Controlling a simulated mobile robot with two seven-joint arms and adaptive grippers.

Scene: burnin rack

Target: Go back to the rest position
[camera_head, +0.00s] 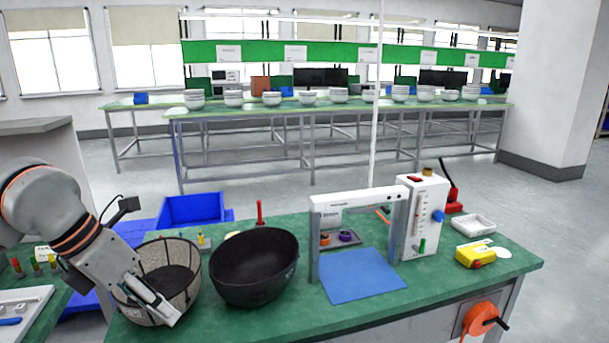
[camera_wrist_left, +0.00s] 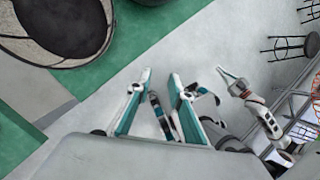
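My left gripper (camera_head: 165,312) comes in from the left, in front of the dark mesh basket (camera_head: 187,257) on the green bench. In the left wrist view its two fingers (camera_wrist_left: 157,80) stand apart with nothing between them. The basket (camera_wrist_left: 12,47) lies to the upper left there, clear of the fingers. My right gripper (camera_wrist_left: 229,76) shows only small in the left wrist view, out over the floor. Whether its fingers are apart is too small to tell.
A black bowl (camera_head: 254,268) stands just right of the basket. Further right are a grey frame (camera_head: 315,240) over a blue mat (camera_head: 361,276), a white flow meter unit (camera_head: 424,215) and a white tray (camera_head: 473,225). A blue bin (camera_head: 192,209) stands behind the bench.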

